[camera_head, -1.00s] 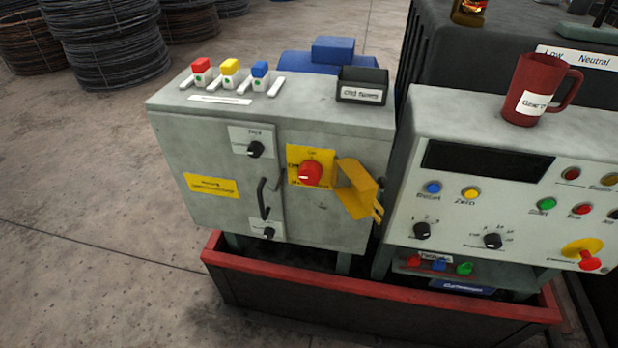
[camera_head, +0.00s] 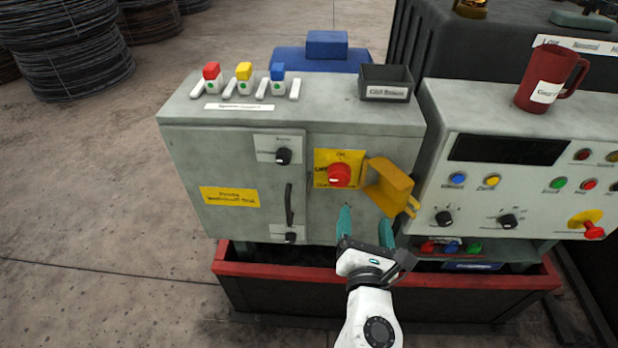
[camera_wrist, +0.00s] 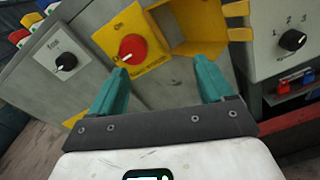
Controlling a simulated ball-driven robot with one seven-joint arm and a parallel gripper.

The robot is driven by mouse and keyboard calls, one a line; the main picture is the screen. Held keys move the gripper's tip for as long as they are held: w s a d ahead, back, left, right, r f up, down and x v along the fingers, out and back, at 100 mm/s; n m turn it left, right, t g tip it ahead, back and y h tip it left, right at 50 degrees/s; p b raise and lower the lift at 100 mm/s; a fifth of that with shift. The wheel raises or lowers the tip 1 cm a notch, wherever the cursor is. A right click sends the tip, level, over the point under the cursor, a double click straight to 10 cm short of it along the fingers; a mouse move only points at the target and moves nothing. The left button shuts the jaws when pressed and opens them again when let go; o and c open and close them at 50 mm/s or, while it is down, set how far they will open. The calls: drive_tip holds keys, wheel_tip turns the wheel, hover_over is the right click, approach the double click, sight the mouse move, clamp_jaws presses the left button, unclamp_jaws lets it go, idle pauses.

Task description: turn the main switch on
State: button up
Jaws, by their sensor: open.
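The main switch is a red round knob (camera_head: 339,175) on a yellow plate (camera_head: 326,157) on the front of the grey cabinet (camera_head: 230,150). In the wrist view the red knob (camera_wrist: 133,48) has a pale pointer mark toward its lower left, and "On" is printed at the top of the plate. A yellow hinged guard (camera_head: 390,186) stands swung aside at the knob's right. My gripper (camera_head: 366,226) is open and empty, below and in front of the knob, apart from it. Its teal fingertips (camera_wrist: 160,78) show below the knob in the wrist view.
Black knobs (camera_head: 283,157) and a handle (camera_head: 289,204) are left of the switch. Coloured fuses (camera_head: 244,72) and a black bin (camera_head: 386,82) sit on top. A control panel (camera_head: 520,185) stands at right. A red-rimmed tray (camera_head: 290,272) runs below.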

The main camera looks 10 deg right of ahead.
sight(340, 179)
drive_tip(key=w+n, duration=0.1)
drive_tip(key=w, duration=0.3)
drive_tip(key=w+n+y, duration=0.1)
drive_tip(key=w, duration=0.3)
drive_tip(key=w+a, duration=0.1)
drive_tip(key=w, duration=0.2)
drive_tip(key=shift+w+a+r+n+t+p, duration=0.1)
drive_tip(key=shift+w+r+n+t+p, duration=0.2)
drive_tip(key=shift+w+n+t, duration=0.1)
drive_tip(key=c, duration=1)
drive_tip(key=shift+c, duration=0.2)
